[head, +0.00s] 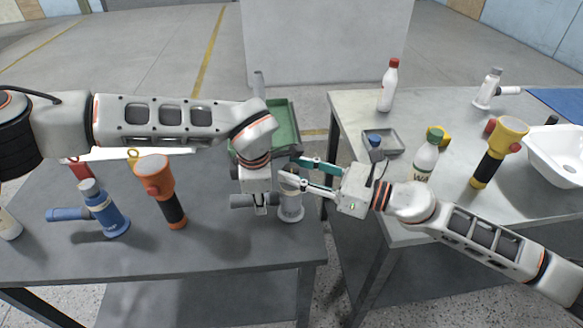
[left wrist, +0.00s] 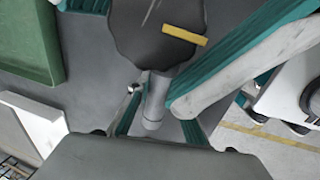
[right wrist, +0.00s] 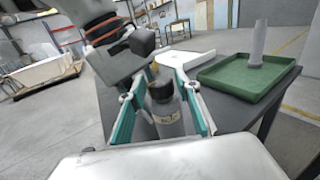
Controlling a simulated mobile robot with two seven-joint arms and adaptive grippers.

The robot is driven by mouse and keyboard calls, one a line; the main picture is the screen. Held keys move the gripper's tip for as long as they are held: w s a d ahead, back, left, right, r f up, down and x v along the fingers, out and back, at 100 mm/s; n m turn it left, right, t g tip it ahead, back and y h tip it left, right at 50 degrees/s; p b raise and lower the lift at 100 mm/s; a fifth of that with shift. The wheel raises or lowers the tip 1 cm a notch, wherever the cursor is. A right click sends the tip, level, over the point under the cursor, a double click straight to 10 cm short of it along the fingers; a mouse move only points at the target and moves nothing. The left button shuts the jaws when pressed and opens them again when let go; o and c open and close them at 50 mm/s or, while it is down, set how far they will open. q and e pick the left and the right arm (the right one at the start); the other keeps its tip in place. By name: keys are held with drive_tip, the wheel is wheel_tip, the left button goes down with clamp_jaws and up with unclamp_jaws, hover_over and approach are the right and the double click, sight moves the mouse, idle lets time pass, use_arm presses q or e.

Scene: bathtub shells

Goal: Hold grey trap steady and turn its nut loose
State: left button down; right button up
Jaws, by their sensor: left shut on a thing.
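The grey trap (head: 291,207) stands upright near the right edge of the left grey table. My right gripper (head: 308,178) reaches in from the right in the head view. My left gripper (left wrist: 158,128) is shut on the grey trap's pipe (left wrist: 154,100); its fingers are mostly hidden in the head view. The dark top of the trap, its nut, is partly hidden by my grippers.
A green tray (head: 284,114) lies behind the grippers. A blue trap (head: 105,214) and an orange torch (head: 162,190) stand to the left. On the right table are a green-capped bottle (head: 427,160), a grey tray (head: 390,151), a yellow torch (head: 497,150) and a white basin (head: 556,162). A gap separates the tables.

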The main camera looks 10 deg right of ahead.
drive_tip(key=shift+w+a, duration=0.3)
drive_tip(key=shift+a, duration=0.25)
drive_tip(key=c, duration=0.9)
